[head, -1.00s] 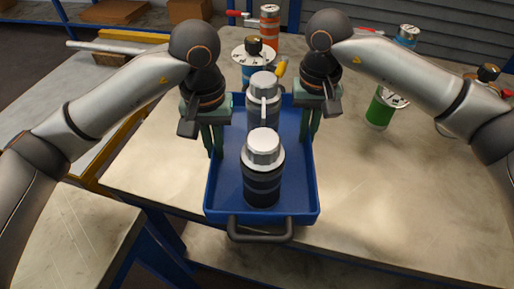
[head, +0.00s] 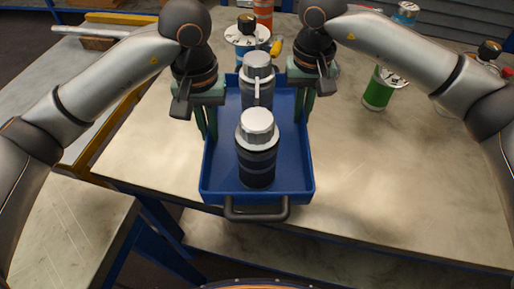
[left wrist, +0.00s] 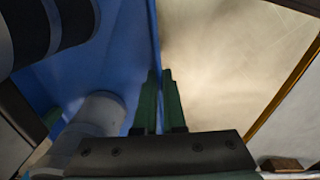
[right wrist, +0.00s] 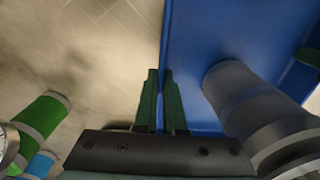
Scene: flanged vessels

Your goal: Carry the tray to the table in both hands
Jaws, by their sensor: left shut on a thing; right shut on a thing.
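The blue tray (head: 218,178) is over the table (head: 400,170) in the head view; I cannot tell whether its base touches the top. It holds two dark vessels with silver caps, a front one (head: 257,160) and a rear one (head: 257,85), both upright. My left gripper (head: 208,130) is shut on the tray's left wall; the left wrist view shows its green fingers (left wrist: 158,105) on either side of that wall. My right gripper (head: 303,112) is shut on the right wall, also seen between its fingers in the right wrist view (right wrist: 162,105). The tray's black handle (head: 257,212) faces me.
A blue vessel with a flanged top (head: 246,38) stands just behind the tray. A green vessel (head: 379,90) stands to the right, with more vessels behind it. A second bench (head: 60,230) is at the lower left.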

